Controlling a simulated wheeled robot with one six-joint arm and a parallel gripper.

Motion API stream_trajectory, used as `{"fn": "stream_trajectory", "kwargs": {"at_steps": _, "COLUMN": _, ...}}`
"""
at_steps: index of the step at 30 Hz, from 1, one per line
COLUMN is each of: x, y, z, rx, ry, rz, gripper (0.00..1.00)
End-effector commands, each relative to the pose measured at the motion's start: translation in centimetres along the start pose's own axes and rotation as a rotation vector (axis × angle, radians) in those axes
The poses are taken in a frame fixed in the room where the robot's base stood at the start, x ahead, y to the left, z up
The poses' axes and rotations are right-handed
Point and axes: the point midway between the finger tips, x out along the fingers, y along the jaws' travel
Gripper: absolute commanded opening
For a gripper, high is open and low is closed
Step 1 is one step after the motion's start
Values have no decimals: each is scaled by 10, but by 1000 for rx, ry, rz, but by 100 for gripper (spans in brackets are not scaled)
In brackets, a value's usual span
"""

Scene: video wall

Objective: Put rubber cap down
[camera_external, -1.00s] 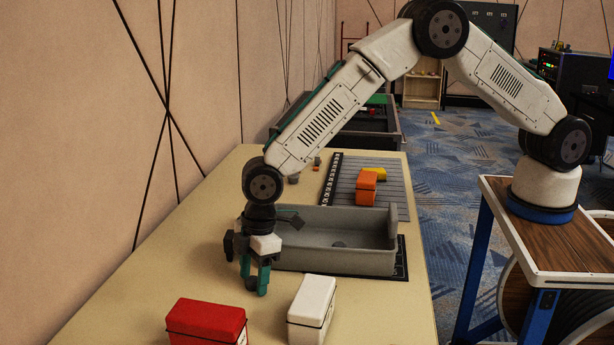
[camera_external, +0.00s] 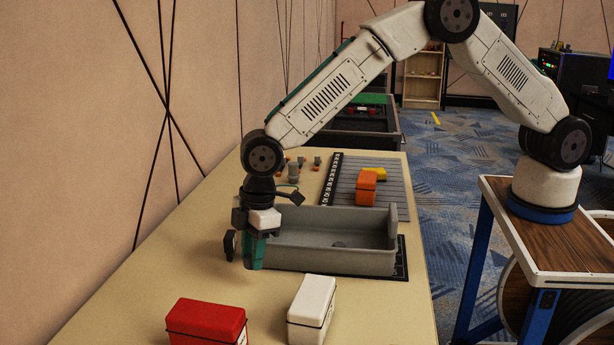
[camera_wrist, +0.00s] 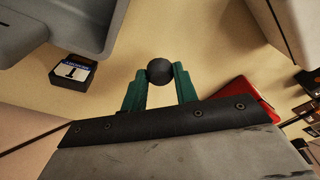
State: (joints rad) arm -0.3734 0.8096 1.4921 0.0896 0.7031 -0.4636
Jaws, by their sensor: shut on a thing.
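My gripper (camera_external: 254,266) points down over the beige table, at the left end of the grey bin (camera_external: 335,262) and outside it. In the wrist view its two teal fingers (camera_wrist: 160,78) are shut on a dark round thing, which looks like the rubber cap (camera_wrist: 160,70). The cap sits between the fingertips, with the beige table top behind it. In the external view the cap cannot be made out. The grey bin also shows at the upper left of the wrist view (camera_wrist: 75,22).
A red box (camera_external: 206,322) and a white box (camera_external: 312,308) stand at the front. A small black block with a label marked 1 (camera_wrist: 72,72) is near the bin.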

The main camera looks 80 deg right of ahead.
Motion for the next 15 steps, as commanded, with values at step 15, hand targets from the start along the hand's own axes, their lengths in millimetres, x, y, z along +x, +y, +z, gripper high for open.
{"fn": "stream_trajectory", "kwargs": {"at_steps": 15, "x": -87, "y": 41, "z": 37, "rx": 87, "ry": 15, "rz": 22, "gripper": 8}}
